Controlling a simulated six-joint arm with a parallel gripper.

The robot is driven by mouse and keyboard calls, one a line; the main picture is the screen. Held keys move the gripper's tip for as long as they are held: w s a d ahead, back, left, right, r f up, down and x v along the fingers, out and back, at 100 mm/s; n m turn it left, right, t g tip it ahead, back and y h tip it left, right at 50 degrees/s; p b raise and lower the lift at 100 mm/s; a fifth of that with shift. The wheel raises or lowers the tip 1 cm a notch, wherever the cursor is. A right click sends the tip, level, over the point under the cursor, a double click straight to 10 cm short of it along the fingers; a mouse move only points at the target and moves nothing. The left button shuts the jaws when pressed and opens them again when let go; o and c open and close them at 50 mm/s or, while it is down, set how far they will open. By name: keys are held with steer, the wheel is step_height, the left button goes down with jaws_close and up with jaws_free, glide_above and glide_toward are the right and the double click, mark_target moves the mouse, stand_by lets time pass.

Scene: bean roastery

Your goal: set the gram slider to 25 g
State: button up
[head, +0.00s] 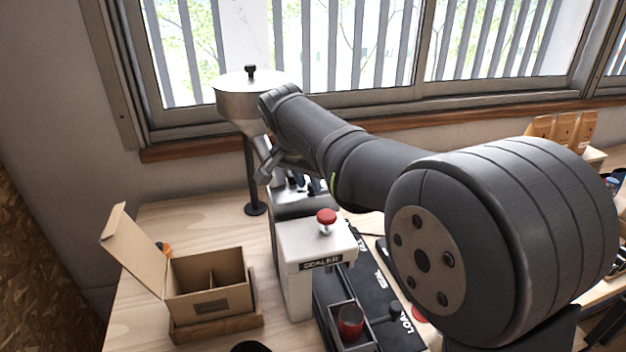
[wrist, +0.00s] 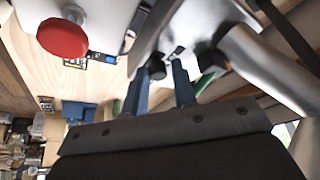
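The gram slider's scale and its reading cannot be made out in either view. In the head view, the steel hopper (head: 243,105) stands at the back behind the white sealer (head: 310,246), and my arm hides the area between them. In the wrist view, the two blue-grey fingers of my gripper (wrist: 161,80) are spread, with a visible gap between them. A small dark block (wrist: 157,68) shows by the left fingertip; I cannot tell whether it is the slider's knob or whether they touch.
A red button (head: 326,216) tops the sealer; it is large in the wrist view (wrist: 62,38). An open cardboard box (head: 208,282) stands left on a wooden base. A red cup (head: 350,321) sits in a tray in front. Brown bags (head: 563,130) stand far right.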

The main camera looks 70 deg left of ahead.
steer(key=shift+o, duration=1.3)
steer(key=v, duration=1.7)
steer(key=shift+r, duration=0.2)
steer(key=shift+f, duration=0.1)
steer(key=x, duration=1.7)
steer(key=shift+f, duration=0.2)
steer(key=shift+w, duration=0.15)
steer(key=shift+r, duration=0.15)
